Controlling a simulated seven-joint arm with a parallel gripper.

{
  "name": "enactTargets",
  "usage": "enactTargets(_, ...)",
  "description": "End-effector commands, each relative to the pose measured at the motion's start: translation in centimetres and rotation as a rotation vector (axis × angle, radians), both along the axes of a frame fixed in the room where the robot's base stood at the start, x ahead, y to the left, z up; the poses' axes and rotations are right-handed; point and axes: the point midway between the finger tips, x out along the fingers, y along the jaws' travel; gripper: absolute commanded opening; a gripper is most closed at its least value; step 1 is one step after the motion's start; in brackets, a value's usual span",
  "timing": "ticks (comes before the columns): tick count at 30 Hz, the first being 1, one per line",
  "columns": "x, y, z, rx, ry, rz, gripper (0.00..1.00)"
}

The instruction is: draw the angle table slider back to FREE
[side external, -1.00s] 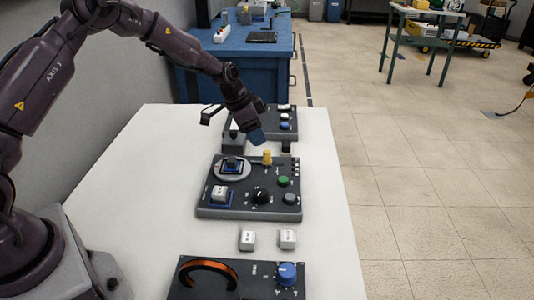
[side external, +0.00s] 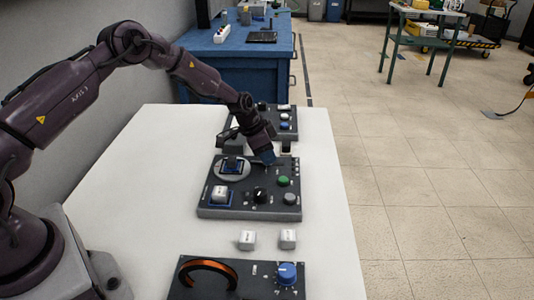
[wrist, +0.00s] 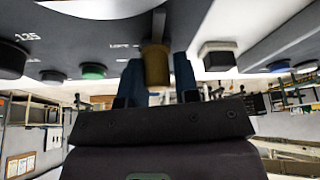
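The yellow slider knob (wrist: 156,63) stands on the dark panel of the angle table (side external: 222,205), beside a partly readable label. In the wrist view it sits between the two blue fingertips of my gripper (wrist: 158,82), one on each side. Any gap is too small to tell whether they press on it. In the side view my gripper (side external: 268,156) is low over the panel's back right, and the knob is hidden behind it. The panel's round plate (side external: 234,172) carries a small dark block (side external: 231,162).
The panel also holds a white block (side external: 219,193), a black knob (side external: 259,194), a green button (side external: 283,181) and a grey button (side external: 290,198). A second panel (side external: 285,125) is behind. Two white blocks (side external: 247,240) and a coil panel (side external: 232,286) are in front.

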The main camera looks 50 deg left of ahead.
Motion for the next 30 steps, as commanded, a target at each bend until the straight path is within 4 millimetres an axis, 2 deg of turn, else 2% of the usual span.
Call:
enactTargets(7, 0.1, -0.4, -0.1, -0.003, 0.004, -0.003, 0.0)
enactTargets(15, 2.2, -2.5, -0.2, -0.002, 0.005, -0.003, 0.0)
enactTargets(23, 2.4, -2.7, -0.2, -0.003, -0.001, -0.002, 0.0)
enactTargets(24, 2.4, -2.7, -0.2, -0.004, -0.001, -0.002, 0.26)
enactTargets(27, 2.4, -2.8, -0.2, -0.005, 0.0, -0.003, 0.49)
enactTargets(30, 2.4, -2.7, -0.1, -0.004, 0.001, -0.003, 0.49)
